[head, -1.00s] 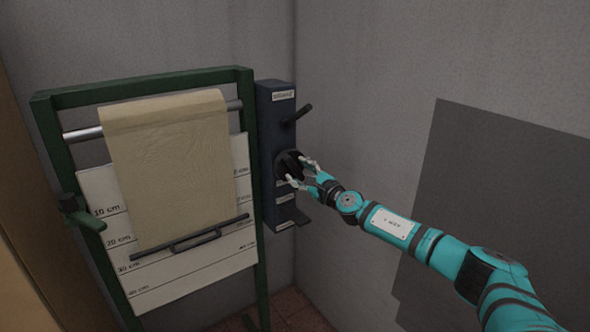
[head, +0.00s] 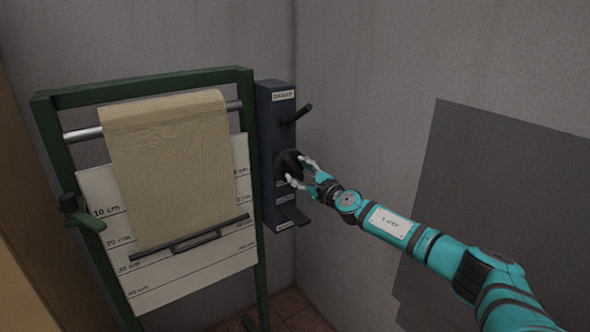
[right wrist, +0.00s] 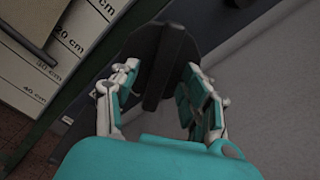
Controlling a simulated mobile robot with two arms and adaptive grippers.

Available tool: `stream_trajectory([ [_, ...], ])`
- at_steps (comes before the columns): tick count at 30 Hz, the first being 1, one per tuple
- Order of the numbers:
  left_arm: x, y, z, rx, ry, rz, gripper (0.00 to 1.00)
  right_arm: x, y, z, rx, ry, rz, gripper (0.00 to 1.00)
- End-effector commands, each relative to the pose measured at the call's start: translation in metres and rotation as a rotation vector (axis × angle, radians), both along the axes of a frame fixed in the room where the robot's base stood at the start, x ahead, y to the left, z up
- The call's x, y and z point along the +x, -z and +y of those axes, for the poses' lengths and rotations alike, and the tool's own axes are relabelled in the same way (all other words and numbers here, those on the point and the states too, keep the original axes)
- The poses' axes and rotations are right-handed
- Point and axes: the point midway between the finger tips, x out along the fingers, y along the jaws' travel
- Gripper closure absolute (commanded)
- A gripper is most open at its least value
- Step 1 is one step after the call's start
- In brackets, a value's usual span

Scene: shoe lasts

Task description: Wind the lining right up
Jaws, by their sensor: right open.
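The beige lining (head: 172,170) hangs from a metal roller (head: 83,134) in a green frame (head: 60,150). A dark bar with a handle (head: 190,240) runs along its lower edge, between the 20 and 30 cm marks at the left of the white scale board (head: 190,279). A dark blue control box (head: 266,140) stands right of the frame, with a black round knob (head: 287,163) on its front. My right gripper (head: 301,173) is open at the knob. In the right wrist view its fingers (right wrist: 160,90) stand either side of the knob's ridge (right wrist: 161,70); contact is unclear. My left gripper is out of view.
A black lever (head: 299,113) sticks out above the knob and a dark flat paddle (head: 295,215) below it. A green bracket with a dark knob (head: 80,213) is on the frame's left post. Grey walls stand close behind and right.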

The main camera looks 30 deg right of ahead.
Motion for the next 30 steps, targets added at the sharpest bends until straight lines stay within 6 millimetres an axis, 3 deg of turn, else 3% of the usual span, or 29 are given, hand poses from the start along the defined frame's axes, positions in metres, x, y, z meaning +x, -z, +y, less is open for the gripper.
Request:
stream_trajectory([
  [30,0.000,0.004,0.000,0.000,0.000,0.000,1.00,0.013,0.000,0.001,0.000,-0.001,0.001,0.54],
])
